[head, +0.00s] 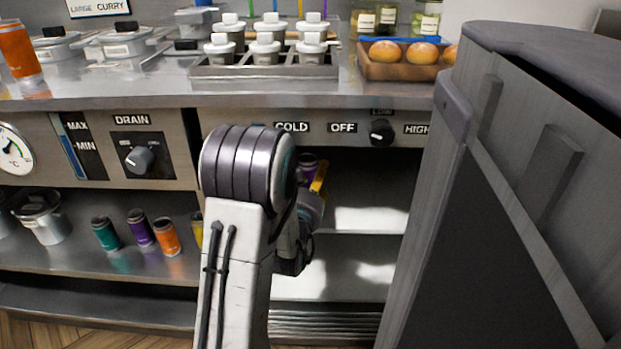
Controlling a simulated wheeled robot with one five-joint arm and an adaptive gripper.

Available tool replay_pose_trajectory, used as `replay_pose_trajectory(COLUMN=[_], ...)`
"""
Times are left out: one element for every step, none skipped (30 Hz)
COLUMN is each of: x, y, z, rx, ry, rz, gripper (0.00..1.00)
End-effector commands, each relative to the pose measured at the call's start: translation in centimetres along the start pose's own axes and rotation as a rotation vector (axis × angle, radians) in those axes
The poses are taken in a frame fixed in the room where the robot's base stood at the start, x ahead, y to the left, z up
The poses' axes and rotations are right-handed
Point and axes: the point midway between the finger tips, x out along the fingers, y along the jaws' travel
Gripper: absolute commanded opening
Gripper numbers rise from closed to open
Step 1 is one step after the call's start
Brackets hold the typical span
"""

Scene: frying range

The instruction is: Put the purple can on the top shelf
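A purple can (306,163) shows partly behind my arm, in the upper opening of the cupboard at the centre. My gripper (318,182) is right beside this can, with a yellow finger part showing against its right side. The rest of the gripper and the lower part of the can are hidden by my arm, so I cannot tell whether the fingers grip it or whether it touches the shelf. The top shelf (365,218) is bare to the right of the gripper. A second purple can (140,228) stands on the left lower shelf.
A green can (105,234), an orange can (166,237) and a partly hidden yellow can (197,229) stand near the second purple can, with a metal pot (42,218) further left. The cupboard's lower shelf (340,280) looks empty. A large grey cabinet (425,210) bounds the right side.

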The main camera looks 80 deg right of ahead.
Motion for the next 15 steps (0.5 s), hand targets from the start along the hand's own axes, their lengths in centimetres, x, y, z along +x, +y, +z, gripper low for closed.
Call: replay_pose_trajectory(x=[-0.05, -0.05, -0.05, -0.04, -0.04, -0.03, -0.03, -0.03, -0.02, -0.02, -0.02, -0.01, -0.01, -0.01, -0.01], y=[0.05, 0.05, 0.05, 0.04, 0.04, 0.04, 0.04, 0.03, 0.03, 0.03, 0.03, 0.02, 0.02, 0.02, 0.02], z=[-0.10, -0.11, -0.12, -0.13, -0.13, -0.14, -0.14, -0.13, -0.08, -0.01, 0.06, 0.17, 0.24, 0.31, 0.41], rx=[0.000, 0.000, 0.000, 0.000, 0.000, 0.000, 0.000, 0.000, 0.000, 0.000, 0.000, 0.000, 0.000, 0.000, 0.000], ry=[0.003, 0.003, 0.003, 0.004, 0.004, 0.004, 0.004, 0.004, 0.003, 0.003, 0.003, 0.003, 0.003, 0.004, 0.004], rz=[0.001, 0.001, 0.001, 0.001, 0.001, 0.001, 0.001, 0.001, 0.001, 0.001, 0.001, 0.000, 0.000, 0.000, 0.000], gripper=[0.34, 0.34, 0.34, 0.34, 0.34, 0.34, 0.34, 0.34, 0.34, 0.34, 0.34, 0.34, 0.34, 0.34, 0.34])
